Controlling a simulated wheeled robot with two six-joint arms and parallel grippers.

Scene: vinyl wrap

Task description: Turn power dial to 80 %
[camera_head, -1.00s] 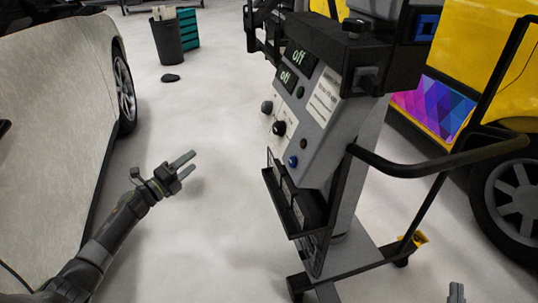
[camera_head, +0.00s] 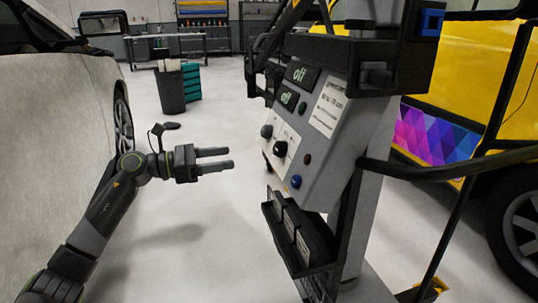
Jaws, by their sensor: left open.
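The grey control panel (camera_head: 325,125) stands right of centre on a wheeled stand and faces left. Two small displays on it read "off" (camera_head: 299,73). Two black dials show: one (camera_head: 280,148) on the pale plate and one (camera_head: 266,131) at the panel's left edge. I cannot read their labels, so I cannot tell which is the power dial. A blue knob (camera_head: 296,181) sits low on the panel. My left gripper (camera_head: 230,158) is open and empty, left of the panel, pointing right towards the dials with a gap between. My right gripper is not in view.
A black handle bar (camera_head: 450,162) sticks out right of the stand. A black tray (camera_head: 300,235) hangs below the panel. A pale car (camera_head: 55,140) is at left and a yellow vehicle (camera_head: 475,70) at right. A dark bin (camera_head: 171,92) stands behind on open floor.

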